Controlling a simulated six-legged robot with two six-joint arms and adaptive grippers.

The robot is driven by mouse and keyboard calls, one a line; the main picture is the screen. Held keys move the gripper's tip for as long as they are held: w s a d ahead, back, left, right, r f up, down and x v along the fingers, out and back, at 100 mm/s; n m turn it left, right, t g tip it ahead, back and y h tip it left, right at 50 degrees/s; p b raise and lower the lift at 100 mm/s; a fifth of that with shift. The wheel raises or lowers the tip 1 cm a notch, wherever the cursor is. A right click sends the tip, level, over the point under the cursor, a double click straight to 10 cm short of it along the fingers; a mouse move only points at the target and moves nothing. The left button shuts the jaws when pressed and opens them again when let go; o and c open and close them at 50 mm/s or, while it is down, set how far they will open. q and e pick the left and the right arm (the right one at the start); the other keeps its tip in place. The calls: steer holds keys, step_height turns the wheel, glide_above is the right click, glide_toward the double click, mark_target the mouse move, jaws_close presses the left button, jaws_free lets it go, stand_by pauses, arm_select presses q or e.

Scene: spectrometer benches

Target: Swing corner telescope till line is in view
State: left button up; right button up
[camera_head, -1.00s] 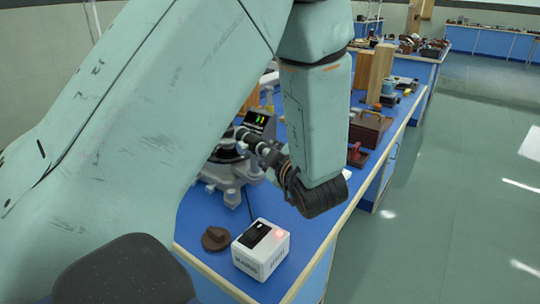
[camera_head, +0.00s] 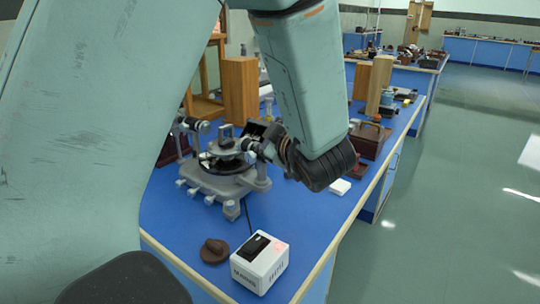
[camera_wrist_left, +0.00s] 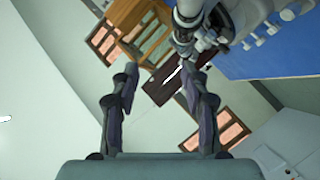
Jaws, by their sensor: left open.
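The spectrometer (camera_head: 215,180) stands on the blue bench with a round table at its middle and knobs around its grey base. One tube (camera_head: 195,126) juts out at its left. Another dark tube with a pale ring (camera_head: 252,147) is at its right, beside my left wrist; I cannot tell which is the corner telescope. In the head view my left gripper's fingers are hard to make out near that tube. In the left wrist view my left gripper (camera_wrist_left: 160,82) is open with nothing between its fingers. The spectrometer (camera_wrist_left: 215,22) shows beyond the right finger. My right gripper is out of view.
A white box (camera_head: 258,265) with a glowing red light and a brown knobbed disc (camera_head: 214,251) sit at the bench's front. A dark display (camera_head: 255,129) is partly hidden behind the spectrometer. Wooden blocks (camera_head: 240,90) stand behind. Open floor lies right.

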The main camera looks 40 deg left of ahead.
arm_select(q)
step_height(320, 180, up, 2)
steer(key=shift+w+a+r, duration=0.15)
